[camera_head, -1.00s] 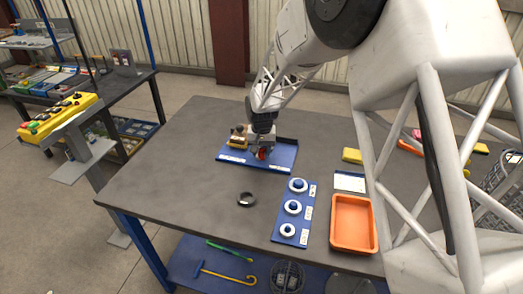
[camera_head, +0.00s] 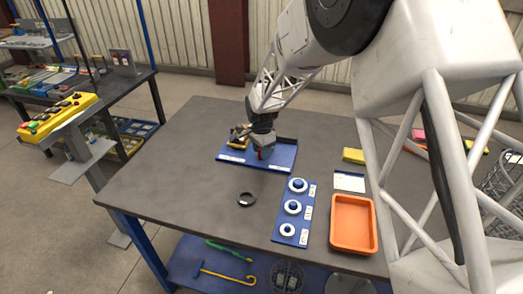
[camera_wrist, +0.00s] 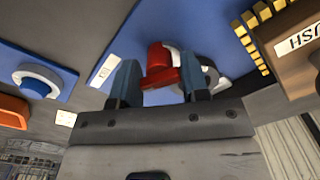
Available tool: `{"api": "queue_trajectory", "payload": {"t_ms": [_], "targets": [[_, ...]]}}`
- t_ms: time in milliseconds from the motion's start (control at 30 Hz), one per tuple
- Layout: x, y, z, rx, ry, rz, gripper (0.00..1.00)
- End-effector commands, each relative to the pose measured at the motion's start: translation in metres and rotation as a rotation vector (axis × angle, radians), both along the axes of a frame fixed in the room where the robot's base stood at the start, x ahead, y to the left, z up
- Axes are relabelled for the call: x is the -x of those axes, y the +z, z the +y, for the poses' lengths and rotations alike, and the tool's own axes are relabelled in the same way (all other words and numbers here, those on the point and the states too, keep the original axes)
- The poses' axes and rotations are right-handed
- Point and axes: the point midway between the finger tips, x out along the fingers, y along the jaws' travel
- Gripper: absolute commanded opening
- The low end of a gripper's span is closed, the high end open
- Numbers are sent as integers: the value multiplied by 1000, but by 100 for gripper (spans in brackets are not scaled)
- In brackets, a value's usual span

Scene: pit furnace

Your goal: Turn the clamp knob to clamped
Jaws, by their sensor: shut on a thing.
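The red clamp knob (camera_wrist: 160,68) is between the blue-grey fingers of my gripper (camera_wrist: 158,85) in the wrist view. My gripper is shut on it. A pale and grey round part (camera_wrist: 205,75) lies just behind the knob, partly hidden by a finger. In the head view, my gripper (camera_head: 262,148) is low over the blue board (camera_head: 282,162), and only a little red of the knob shows. A tan block (camera_head: 237,144) stands at the board's left side. In the wrist view, this block (camera_wrist: 290,45) carries a label. I cannot read the knob's setting.
A blue panel with several white-ringed blue knobs (camera_head: 293,207) lies nearer on the table (camera_head: 175,175). An orange tray (camera_head: 354,223) is right of it, and a dark ring (camera_head: 246,199) is left. A yellow block (camera_head: 353,155) lies farther right. The table's left part is clear.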

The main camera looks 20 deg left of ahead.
Motion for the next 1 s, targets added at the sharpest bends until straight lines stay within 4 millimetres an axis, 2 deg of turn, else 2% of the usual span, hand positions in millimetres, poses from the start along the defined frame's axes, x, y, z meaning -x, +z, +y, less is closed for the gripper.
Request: {"api": "queue_trajectory", "payload": {"t_ms": [300,767,800,833,1000], "targets": [[1,0,0,0,-121,1,18],[1,0,0,0,-135,1,18],[1,0,0,0,-135,1,48],[1,0,0,0,-135,1,52],[0,0,0,0,-135,0,52]]}}
